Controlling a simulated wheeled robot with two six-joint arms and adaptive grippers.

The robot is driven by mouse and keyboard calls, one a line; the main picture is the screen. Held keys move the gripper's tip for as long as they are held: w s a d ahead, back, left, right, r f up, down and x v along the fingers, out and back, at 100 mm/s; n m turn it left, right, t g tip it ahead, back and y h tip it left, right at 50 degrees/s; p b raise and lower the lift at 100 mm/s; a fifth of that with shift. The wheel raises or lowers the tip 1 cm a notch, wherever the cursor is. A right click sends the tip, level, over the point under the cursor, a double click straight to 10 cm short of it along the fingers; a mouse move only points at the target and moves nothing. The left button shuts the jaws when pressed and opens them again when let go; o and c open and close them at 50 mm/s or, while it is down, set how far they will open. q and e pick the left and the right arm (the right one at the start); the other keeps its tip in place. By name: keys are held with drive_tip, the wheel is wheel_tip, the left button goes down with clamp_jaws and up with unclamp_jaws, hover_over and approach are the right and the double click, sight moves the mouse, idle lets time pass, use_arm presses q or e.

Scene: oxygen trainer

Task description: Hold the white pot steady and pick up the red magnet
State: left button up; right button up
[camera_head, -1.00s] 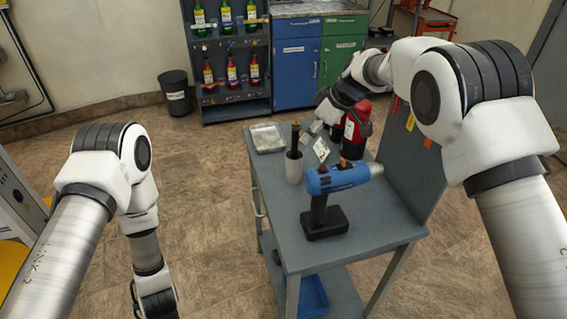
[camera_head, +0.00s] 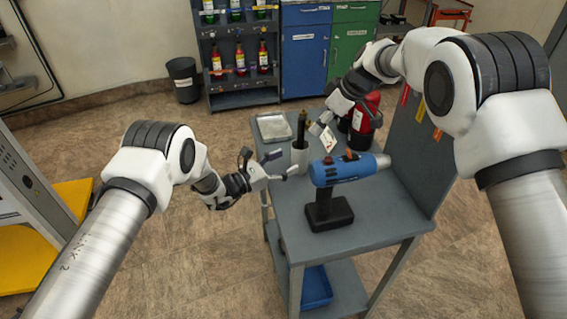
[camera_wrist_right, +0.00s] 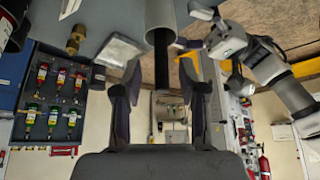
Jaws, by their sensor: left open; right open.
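The white pot (camera_head: 300,160) stands upright near the cart's left edge, with a black rod (camera_head: 301,128) sticking up out of it. My left gripper (camera_head: 281,165) is open just left of the pot, its fingertips pointing at it; contact is not clear. My right gripper (camera_head: 320,128) is open above the cart, right of the rod. In the right wrist view, the pot (camera_wrist_right: 160,14) is at the top and the rod (camera_wrist_right: 160,50) shows between my open fingers (camera_wrist_right: 159,72). No red magnet is clearly identifiable; a red tag (camera_head: 405,95) hangs on the cart's side panel.
A blue drill (camera_head: 345,168) stands on the grey cart (camera_head: 375,228), in front of the pot. A silver tray (camera_head: 273,127) lies behind the pot. A red bottle (camera_head: 361,128) stands at the back right, beside the upright side panel (camera_head: 400,150). The front right of the cart top is clear.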

sight(306, 153)
use_arm(q)
drive_tip(key=shift+w+d, duration=0.15)
drive_tip(key=shift+d, duration=0.35)
drive_tip(key=x, duration=0.6)
drive_tip(key=shift+w+d, duration=0.3)
drive_tip(key=shift+c, duration=1.3)
drive_tip(key=c, duration=0.8)
drive_tip(key=shift+c, duration=0.2)
